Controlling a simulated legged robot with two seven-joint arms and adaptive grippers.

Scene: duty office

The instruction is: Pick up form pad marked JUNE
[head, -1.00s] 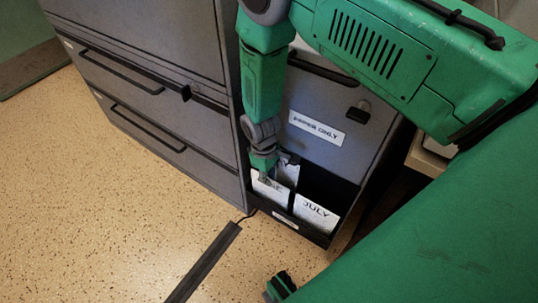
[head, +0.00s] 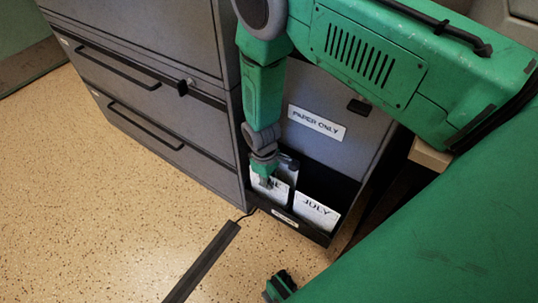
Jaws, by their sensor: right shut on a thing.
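The white form pad (head: 275,195) in the left part of the black holder shows the letters "NE", with the front of its word hidden by my gripper. My right gripper (head: 266,180) reaches down from above and is shut on this pad at its upper edge. The pad's lower part is still behind the holder's front wall. A white pad marked JULY (head: 316,211) stands beside it on the right.
The black holder (head: 327,238) sits low against a grey cabinet front with a PAPER ONLY label (head: 317,123). Grey drawers (head: 150,100) stand to the left. A dark strip (head: 205,262) lies on the speckled floor, which is otherwise clear at left.

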